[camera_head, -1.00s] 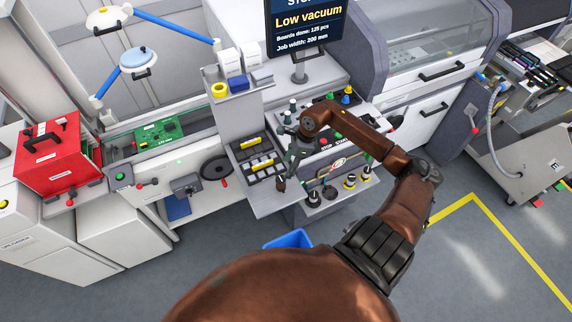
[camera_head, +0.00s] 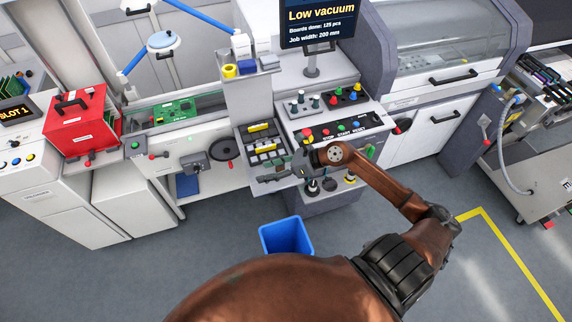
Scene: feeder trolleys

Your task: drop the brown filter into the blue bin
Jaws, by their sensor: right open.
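The blue bin (camera_head: 286,237) stands on the floor in front of the machine, partly covered at its lower edge by my own body. My right gripper (camera_head: 264,178) is open above the front edge of the tray shelf, its fingers pointing left. The bin is below it and nearer to me. I cannot make out the brown filter, either at the fingers or in the bin. My left gripper is out of view.
A grey tray (camera_head: 246,137) with black and yellow parts lies behind my gripper. Dark nozzle-like parts (camera_head: 312,187) stand at the shelf's right. A red magazine (camera_head: 82,126) is at the left. Floor left of the bin is clear.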

